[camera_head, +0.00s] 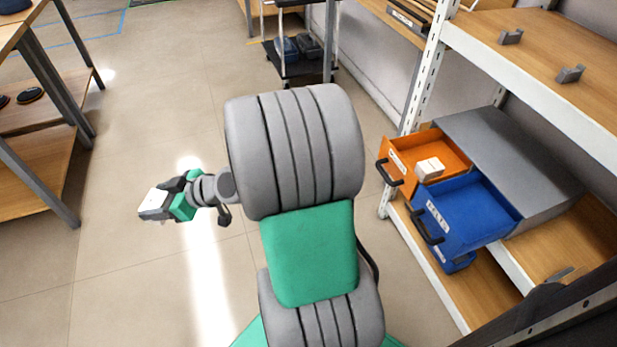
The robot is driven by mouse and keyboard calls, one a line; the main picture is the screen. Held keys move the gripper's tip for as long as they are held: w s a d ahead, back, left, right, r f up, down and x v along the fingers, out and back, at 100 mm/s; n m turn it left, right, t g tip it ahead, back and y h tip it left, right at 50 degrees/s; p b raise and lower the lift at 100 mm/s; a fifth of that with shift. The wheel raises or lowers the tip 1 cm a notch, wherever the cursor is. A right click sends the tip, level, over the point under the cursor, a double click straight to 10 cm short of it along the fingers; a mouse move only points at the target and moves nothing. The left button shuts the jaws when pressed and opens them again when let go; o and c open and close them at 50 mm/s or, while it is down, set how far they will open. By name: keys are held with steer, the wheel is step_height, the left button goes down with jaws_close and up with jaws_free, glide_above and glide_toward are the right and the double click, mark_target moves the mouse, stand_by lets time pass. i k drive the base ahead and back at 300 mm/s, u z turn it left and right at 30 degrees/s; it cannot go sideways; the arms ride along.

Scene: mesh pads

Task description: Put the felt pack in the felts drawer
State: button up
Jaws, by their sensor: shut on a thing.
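My gripper (170,207) is out to the left over the open floor, far from the drawers. It is shut on a small pale, grey-sided pack (152,203), which I take for the felt pack; its markings are too small to read. The blue drawer (468,215) stands pulled open from the grey cabinet on the right. White lettering on its front looks like FELTS. Its visible inside looks empty.
An orange drawer (398,165) beside it is also open and holds a white box (429,169). The grey cabinet (510,150) sits on a wooden shelf rack with a white upright (428,75). A table (40,170) stands at left. The floor between is clear.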

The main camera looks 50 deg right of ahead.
mark_target(459, 219)
steer(key=k, duration=0.85)
steer(key=z, duration=1.1)
